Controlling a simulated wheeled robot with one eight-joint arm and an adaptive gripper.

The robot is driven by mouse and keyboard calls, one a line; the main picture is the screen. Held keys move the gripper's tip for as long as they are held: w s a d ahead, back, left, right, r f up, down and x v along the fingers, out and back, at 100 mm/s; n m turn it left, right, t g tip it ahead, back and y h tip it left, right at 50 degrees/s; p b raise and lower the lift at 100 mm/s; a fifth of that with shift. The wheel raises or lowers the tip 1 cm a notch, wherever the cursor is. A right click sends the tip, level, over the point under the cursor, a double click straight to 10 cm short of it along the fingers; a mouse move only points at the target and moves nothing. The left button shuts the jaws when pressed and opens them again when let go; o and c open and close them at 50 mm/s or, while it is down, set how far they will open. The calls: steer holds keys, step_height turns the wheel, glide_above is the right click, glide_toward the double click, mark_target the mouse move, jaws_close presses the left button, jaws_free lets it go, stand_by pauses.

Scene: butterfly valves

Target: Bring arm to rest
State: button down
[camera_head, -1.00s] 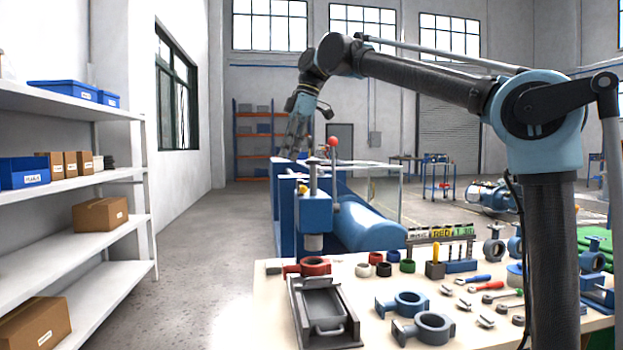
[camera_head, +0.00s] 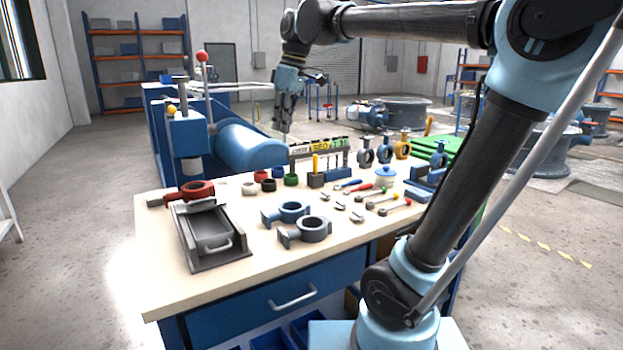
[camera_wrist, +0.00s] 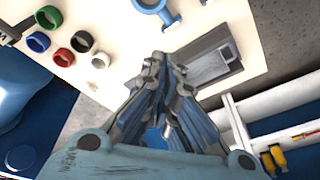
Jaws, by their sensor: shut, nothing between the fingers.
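My arm reaches up from the lower right of the head view and across its top. My gripper (camera_head: 285,122) hangs pointing down, apart from the workbench and behind its far edge in that picture. In the wrist view my gripper (camera_wrist: 158,62) has its fingers drawn together with nothing between them. The workbench (camera_head: 165,282) has a pale top and a blue drawer. Behind my gripper's fingers in the wrist view, a grey tray (camera_wrist: 212,66) lies on the bench top.
A blue machine with a cylinder (camera_head: 250,148) stands behind the bench.

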steer(key=s+d+f+m+t+h, duration=0.1)
steer(key=s+d+f+m, duration=0.15)
steer(key=d+f, duration=0.5)
steer(key=s+d+f+m, duration=0.2)
steer(key=d+f+m, duration=0.2)
steer(key=d+f, duration=0.35)
steer(key=s+d+f+m, duration=0.3)
steer(key=s+d+f, duration=0.2)
steer(key=f, duration=0.4)
steer(key=s+d+f+m+h, duration=0.1)
steer(key=s+d+f+m, duration=0.3)
steer(key=d+f, duration=0.3)
step_height(320, 180, down, 2)
steer(key=shift+s+f+t+h, duration=0.1)
steer(key=shift+s+t+h, duration=0.25)
steer(key=shift+s, duration=0.4)
steer(key=shift+d+m, duration=0.1)
steer(key=shift+m, duration=0.15)
